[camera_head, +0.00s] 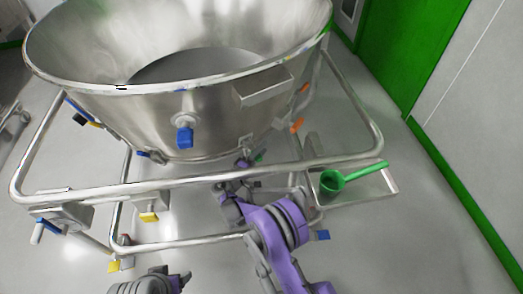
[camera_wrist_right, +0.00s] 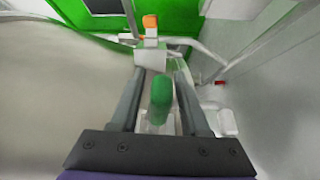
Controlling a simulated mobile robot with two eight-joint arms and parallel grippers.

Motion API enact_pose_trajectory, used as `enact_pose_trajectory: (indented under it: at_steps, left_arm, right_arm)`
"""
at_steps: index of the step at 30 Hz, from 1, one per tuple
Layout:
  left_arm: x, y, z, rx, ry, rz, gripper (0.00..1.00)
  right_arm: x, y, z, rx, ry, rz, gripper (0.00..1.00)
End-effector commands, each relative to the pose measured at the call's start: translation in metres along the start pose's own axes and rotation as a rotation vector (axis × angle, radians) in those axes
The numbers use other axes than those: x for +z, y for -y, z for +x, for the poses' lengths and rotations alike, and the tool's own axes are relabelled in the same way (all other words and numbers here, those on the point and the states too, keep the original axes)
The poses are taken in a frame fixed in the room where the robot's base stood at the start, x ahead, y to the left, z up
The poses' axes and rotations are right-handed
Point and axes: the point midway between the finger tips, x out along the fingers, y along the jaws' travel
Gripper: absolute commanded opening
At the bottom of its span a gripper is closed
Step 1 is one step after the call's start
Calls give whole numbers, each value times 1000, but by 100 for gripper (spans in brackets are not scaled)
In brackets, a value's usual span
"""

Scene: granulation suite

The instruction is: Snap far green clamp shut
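The far green clamp shows its green handle (camera_wrist_right: 161,100) in the right wrist view, between the two fingers of my right gripper (camera_wrist_right: 157,85). The fingers are apart, with a visible gap on each side of the handle. In the head view only a small green bit of the clamp (camera_head: 260,157) shows beside my right gripper (camera_head: 246,160), low on the far right side of the steel bowl (camera_head: 190,118). The gripper and bowl hide most of the clamp there. A part of my left arm shows at the bottom edge; its gripper does not.
A tubular steel frame (camera_head: 200,182) surrounds the bowl, and my right arm reaches across it. Orange handles (camera_head: 297,125) and a blue handle (camera_head: 184,138) stick out around the bowl.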

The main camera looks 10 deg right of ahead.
Motion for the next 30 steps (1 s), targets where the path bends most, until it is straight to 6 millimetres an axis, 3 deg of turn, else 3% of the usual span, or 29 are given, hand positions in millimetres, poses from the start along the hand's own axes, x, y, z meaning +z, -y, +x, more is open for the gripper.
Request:
enact_pose_trajectory:
  at_steps: [11,14,24,30]
  left_arm:
    - [0,0,-1,0,0,0,70]
    - [-1,0,-3,0,-1,0,70]
    - [-3,0,-14,0,-3,0,70]
    - [-4,0,-16,0,-4,0,70]
  right_arm:
    - [0,0,-4,0,-1,0,52]
    - [-1,-1,-15,0,-2,1,52]
    - [-1,-1,-82,0,-3,1,52]
    - [0,0,-104,0,-1,1,52]
